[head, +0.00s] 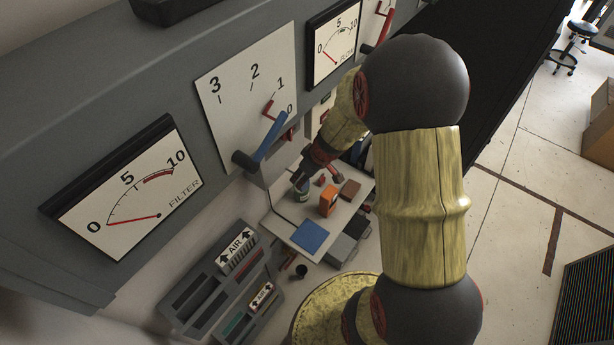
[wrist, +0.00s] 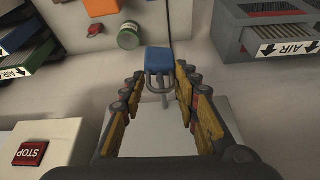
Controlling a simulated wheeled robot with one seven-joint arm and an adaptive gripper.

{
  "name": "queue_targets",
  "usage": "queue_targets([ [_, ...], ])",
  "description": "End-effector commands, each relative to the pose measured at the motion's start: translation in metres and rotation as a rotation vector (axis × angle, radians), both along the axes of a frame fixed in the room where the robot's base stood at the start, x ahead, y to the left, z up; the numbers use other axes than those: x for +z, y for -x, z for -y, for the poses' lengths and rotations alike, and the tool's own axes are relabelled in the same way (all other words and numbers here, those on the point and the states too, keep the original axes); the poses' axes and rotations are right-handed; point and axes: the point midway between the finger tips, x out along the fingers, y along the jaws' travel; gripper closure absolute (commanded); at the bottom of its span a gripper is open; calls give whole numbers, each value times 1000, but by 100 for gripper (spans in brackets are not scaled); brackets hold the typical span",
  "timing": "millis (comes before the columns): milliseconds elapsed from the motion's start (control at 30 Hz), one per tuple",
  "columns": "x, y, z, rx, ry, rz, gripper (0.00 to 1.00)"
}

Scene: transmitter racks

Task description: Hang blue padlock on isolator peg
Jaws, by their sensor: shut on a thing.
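The blue padlock (wrist: 158,59) is in the wrist view, with its blue body at the far end of my gripper (wrist: 160,74). My gripper is shut on the padlock, with a finger on each side. The padlock's grey shackle extends from the body toward the camera, between the fingers. In the head view my gripper (head: 303,178) is small and dark, low over the shelf beside the wall, and the padlock cannot be made out there. I cannot clearly identify the isolator peg in either view.
The shelf (head: 277,227) holds an orange block (head: 328,200), a green can (head: 302,191) and a flat blue square (head: 309,236). A blue-handled lever (head: 270,136) sticks out from the panel above. AIR-labelled racks (head: 212,290) stand left.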

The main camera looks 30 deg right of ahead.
Motion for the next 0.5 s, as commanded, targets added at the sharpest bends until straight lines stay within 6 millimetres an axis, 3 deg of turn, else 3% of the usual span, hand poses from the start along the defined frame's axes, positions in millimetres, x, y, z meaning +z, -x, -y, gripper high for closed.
queue_targets([
  [500, -15, -15, -6, -1, -1, 1, 96],
])
